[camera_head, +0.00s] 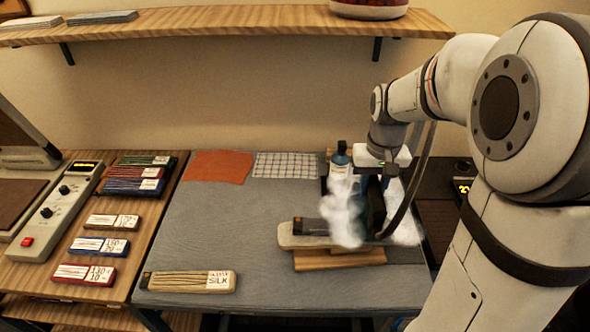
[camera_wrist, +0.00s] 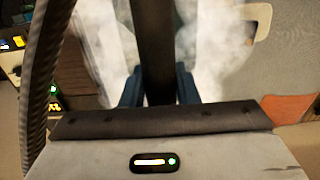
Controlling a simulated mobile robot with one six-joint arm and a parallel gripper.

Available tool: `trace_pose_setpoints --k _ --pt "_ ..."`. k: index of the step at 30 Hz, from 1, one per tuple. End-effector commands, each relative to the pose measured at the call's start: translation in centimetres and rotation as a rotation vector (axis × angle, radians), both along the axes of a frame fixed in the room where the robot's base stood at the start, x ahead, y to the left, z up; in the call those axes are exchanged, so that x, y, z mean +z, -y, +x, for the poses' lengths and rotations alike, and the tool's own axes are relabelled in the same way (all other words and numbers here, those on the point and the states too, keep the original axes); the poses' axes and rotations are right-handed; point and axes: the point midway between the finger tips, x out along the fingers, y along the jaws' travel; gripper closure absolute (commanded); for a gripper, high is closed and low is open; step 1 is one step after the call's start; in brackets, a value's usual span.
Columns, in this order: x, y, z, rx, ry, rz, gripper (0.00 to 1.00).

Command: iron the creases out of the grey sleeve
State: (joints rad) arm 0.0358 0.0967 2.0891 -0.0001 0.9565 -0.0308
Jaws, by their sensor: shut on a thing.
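A dark grey piece that looks like the grey sleeve (camera_head: 310,227) lies on a padded sleeve board (camera_head: 297,242) at the right of the grey table. White steam covers its right part, so creases cannot be made out. My gripper (camera_head: 372,188) points down over the right part of the board, in the steam. In the wrist view my gripper (camera_wrist: 158,90) has its blue fingers on both sides of a dark handle (camera_wrist: 153,40), which looks like the iron's. The iron's sole is hidden, so I cannot tell whether it touches the sleeve.
A blue bottle (camera_head: 340,158) stands just behind the board. An orange cloth (camera_head: 218,166) and a checked cloth (camera_head: 287,165) lie along the back edge. A silk-labelled block (camera_head: 190,281) lies front left. The grey table's (camera_head: 225,225) left-middle is clear. A shelf (camera_head: 240,22) hangs above.

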Motion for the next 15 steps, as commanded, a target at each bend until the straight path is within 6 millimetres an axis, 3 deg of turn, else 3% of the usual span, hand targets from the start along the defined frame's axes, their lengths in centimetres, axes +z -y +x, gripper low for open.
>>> trace_pose_setpoints --k 15 --pt "2.7 -0.1 0.1 0.001 0.005 0.000 1.00"
